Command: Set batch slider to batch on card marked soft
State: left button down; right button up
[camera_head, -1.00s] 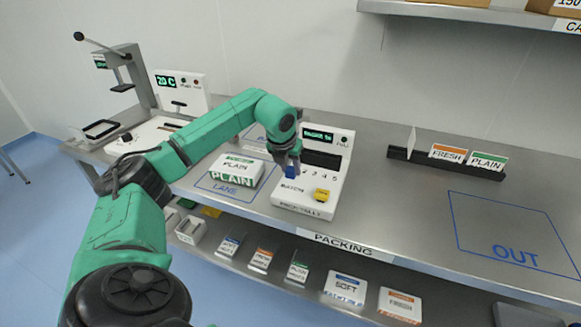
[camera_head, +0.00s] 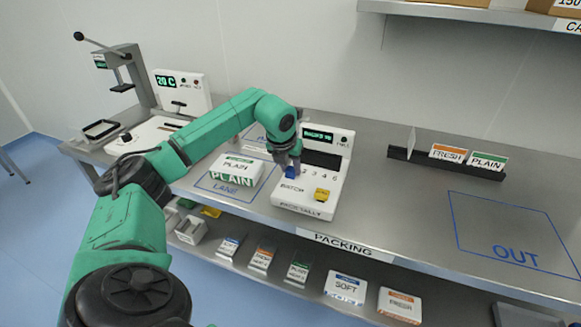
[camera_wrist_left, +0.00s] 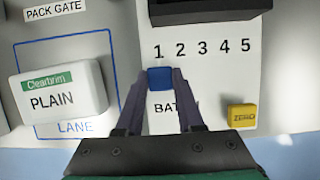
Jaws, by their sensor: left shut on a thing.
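The blue batch slider (camera_wrist_left: 160,78) sits below the number 1 of the printed scale 1 to 5 on the white pack-tally unit (camera_head: 300,208). My left gripper (camera_wrist_left: 160,85) is shut on the slider, with one dark finger on each side of it. In the head view the left gripper (camera_head: 291,162) covers part of the scale and the blue slider (camera_head: 290,172) shows under it. The soft card in view is a blue-marked one (camera_head: 228,248) on the lower shelf, too small to read surely. A pack marked SOFT (camera_head: 345,287) lies there too. My right gripper is not in view.
A yellow zero button (camera_wrist_left: 242,116) is right of the slider. A PLAIN pack (camera_wrist_left: 60,95) stands in the LANE outline to the left. A card rack (camera_head: 445,163) holds FRESH and PLAIN cards. The OUT area (camera_head: 510,228) is empty.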

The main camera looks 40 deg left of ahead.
pick_arm(q)
jog(key=shift+r, duration=0.1)
jog(key=shift+w+d+p, duration=0.2)
jog(key=shift+d+p, duration=0.05)
jog(key=shift+d, duration=0.35)
jog(key=shift+w+d+p, duration=0.2)
jog(key=shift+d, duration=0.4)
jog(key=shift+w+d, duration=0.1)
jog(key=shift+d, duration=0.15)
jog(key=c, duration=0.5)
grip_release()
jog(key=b+v, duration=0.1)
jog(key=v, duration=1.3)
jog(key=shift+r, duration=0.25)
jog(key=shift+f, duration=0.1)
